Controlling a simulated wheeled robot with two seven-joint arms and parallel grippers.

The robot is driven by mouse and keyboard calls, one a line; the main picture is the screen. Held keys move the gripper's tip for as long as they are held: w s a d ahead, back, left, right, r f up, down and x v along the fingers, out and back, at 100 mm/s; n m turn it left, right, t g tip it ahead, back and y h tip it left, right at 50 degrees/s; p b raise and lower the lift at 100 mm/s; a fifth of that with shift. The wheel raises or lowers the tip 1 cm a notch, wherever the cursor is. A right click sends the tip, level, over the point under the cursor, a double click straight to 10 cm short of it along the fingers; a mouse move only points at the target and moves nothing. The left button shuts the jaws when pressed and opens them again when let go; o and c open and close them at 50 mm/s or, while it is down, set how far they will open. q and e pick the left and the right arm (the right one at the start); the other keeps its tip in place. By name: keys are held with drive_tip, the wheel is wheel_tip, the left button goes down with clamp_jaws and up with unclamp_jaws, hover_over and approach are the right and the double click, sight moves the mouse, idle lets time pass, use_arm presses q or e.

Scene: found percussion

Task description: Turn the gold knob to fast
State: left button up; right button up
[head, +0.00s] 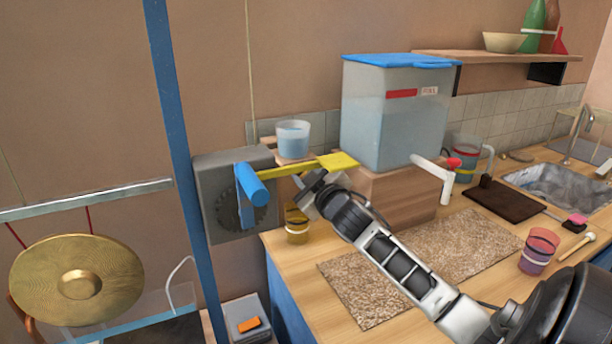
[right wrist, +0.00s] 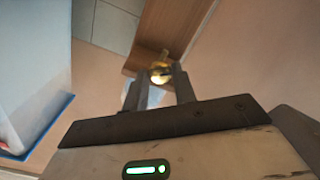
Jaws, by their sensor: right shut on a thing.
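My right gripper (head: 308,188) reaches in from the lower right in the head view, its fingertips just below the yellow paddle and the small wooden shelf. In the right wrist view the two fingers (right wrist: 160,82) are closed on a small round gold knob (right wrist: 160,71) at their tips. The knob sits by the edge of a wooden board (right wrist: 165,40). In the head view I cannot make out the knob; the gripper and paddle cover that spot. No "fast" mark is readable. My left gripper is not in view.
A grey box with a dial and blue crank (head: 252,186) is left of my gripper. The yellow paddle (head: 338,161) lies just above it. A cup of water (head: 293,138) stands on the small shelf. A large blue-lidded tank (head: 395,125) is behind. An amber cup (head: 297,226) stands below.

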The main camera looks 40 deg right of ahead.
drive_tip(key=n, duration=1)
drive_tip(key=shift+n, duration=0.3)
idle(0.4)
drive_tip(key=o, duration=1)
